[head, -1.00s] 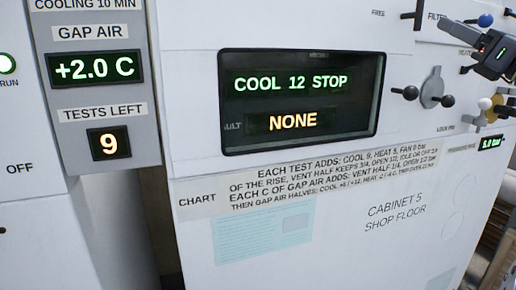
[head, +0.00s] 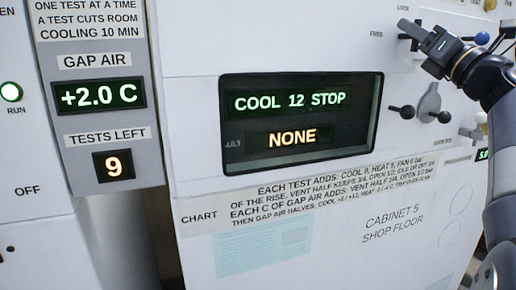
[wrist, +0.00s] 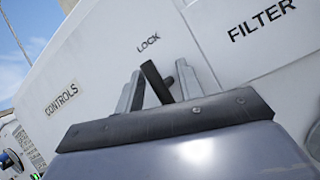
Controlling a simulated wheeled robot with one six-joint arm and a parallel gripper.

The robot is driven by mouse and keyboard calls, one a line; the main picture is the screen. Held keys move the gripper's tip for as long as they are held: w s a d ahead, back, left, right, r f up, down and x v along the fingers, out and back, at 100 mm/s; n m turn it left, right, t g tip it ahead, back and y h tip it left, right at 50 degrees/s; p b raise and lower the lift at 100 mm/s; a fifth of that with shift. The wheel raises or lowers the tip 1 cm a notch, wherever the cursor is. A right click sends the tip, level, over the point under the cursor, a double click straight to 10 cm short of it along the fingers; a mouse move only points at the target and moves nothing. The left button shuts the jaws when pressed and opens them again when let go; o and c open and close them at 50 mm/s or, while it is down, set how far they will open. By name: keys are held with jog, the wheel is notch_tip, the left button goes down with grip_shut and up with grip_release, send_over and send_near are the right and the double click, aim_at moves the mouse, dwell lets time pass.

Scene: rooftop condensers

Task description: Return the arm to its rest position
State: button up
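My arm (head: 490,80) reaches in from the right edge of the head view. My gripper (head: 426,42) is in front of the white cabinet's upper right part, close to a black lever (head: 407,27) below the LOCK label. In the wrist view my gripper (wrist: 158,88) has its two grey fingers apart. The black lever (wrist: 156,82) shows tilted between them. I cannot tell whether the fingers touch it.
A display (head: 300,120) reads COOL 12 STOP and NONE. A side panel shows gap air +2.0 C (head: 98,97) and tests left 9 (head: 114,165). A grey rotary handle (head: 430,103) with black knobs sits below my gripper. A blue knob (head: 482,38) is to its right.

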jog(key=m+t+h+p, duration=0.1)
jog(key=m+h, duration=0.2)
jog(key=m, duration=0.1)
jog(key=shift+r+m+p, duration=0.15)
jog(key=shift+m+p, duration=0.15)
jog(key=shift+p, duration=0.05)
jog(key=shift+m+h+p, duration=0.5)
jog(key=shift+m+h, duration=0.2)
jog(key=shift+m, duration=0.5)
jog(key=shift+f, duration=0.2)
